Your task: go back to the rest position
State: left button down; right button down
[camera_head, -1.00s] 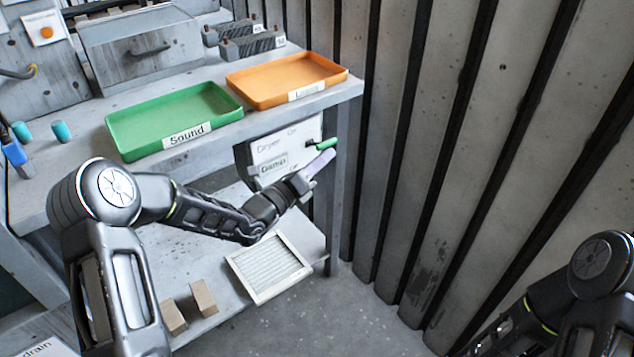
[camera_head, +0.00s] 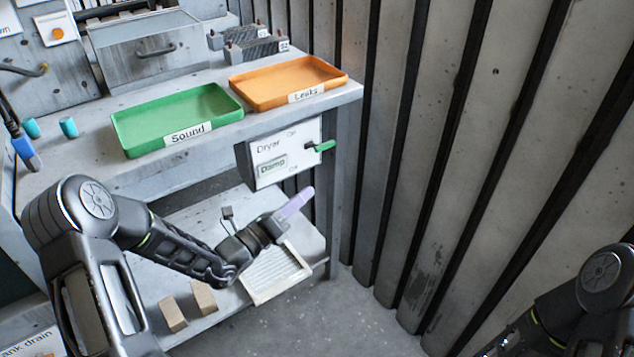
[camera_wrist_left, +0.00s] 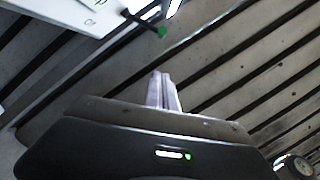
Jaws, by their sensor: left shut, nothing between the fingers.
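My left gripper (camera_head: 298,201) is shut and empty, below the dryer panel and over the lower shelf. Its pale fingers also show together in the left wrist view (camera_wrist_left: 163,90). The white dryer panel (camera_head: 283,150) hangs under the bench's front edge, with a green-handled lever (camera_head: 323,146) at its right side. The green handle tip also shows at the top of the left wrist view (camera_wrist_left: 162,32), apart from the fingers. My right arm shows at the lower right in the head view, but its gripper is out of view.
The bench (camera_head: 75,170) holds a green "Sound" tray (camera_head: 160,148), an orange "Leaks" tray (camera_head: 262,103) and two teal cylinders. The lower shelf (camera_head: 215,318) holds a framed filter (camera_head: 270,290) and two tan blocks. A ribbed wall (camera_head: 480,130) stands at right; the floor before it is clear.

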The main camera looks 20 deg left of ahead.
pick_arm(q)
jog(key=shift+s+a+f, duration=0.1)
jog(key=shift+s+a, duration=0.15)
jog(key=shift+s, duration=0.3)
